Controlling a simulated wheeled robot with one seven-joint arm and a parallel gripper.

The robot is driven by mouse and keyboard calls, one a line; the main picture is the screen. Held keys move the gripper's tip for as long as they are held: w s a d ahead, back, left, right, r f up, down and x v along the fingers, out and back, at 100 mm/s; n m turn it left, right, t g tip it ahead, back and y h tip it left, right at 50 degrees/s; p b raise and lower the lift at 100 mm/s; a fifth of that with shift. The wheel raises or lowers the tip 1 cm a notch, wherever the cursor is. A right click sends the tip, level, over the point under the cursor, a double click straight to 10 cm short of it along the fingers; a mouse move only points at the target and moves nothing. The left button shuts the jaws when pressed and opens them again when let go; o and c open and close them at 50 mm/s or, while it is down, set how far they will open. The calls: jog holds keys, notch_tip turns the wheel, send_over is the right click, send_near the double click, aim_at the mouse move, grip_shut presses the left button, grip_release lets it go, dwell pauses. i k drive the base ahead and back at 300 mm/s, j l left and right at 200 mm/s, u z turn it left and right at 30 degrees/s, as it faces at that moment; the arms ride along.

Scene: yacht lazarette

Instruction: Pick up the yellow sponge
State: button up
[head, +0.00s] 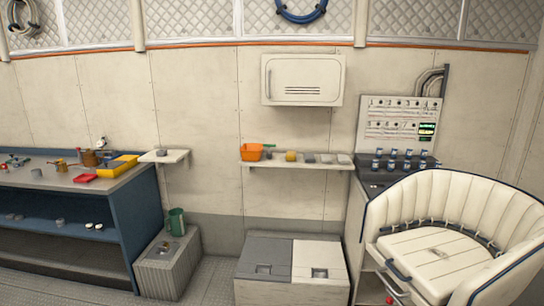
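A small yellow object (290,156) sits on the wall shelf below the white cabinet. It could be the yellow sponge, but it looks rounded and is too small to tell for sure. An orange container (251,152) with a green handle stands to its left on the shelf. Small grey and pale items (327,158) lie to its right. My gripper is not in view.
A blue workbench (130,184) at left holds a yellow tray (118,166), a red item (84,178) and several tools. A grey-and-white chest (262,288) stands below the shelf (300,165). A cream seat (435,250) fills the right.

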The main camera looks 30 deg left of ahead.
aim_at(291, 155)
jog(key=i+j+u, duration=0.55)
jog(key=i+u, duration=0.6)
jog(key=i, duration=0.2)
jog(key=i+z, duration=0.1)
jog(key=i, duration=0.35)
jog(key=i+j+z, duration=0.1)
jog(key=i, duration=0.4)
jog(key=i+j+z, duration=0.1)
jog(key=i, duration=0.35)
jog(key=i+j+z, duration=0.1)
jog(key=i+j, duration=0.2)
jog(key=i, duration=0.15)
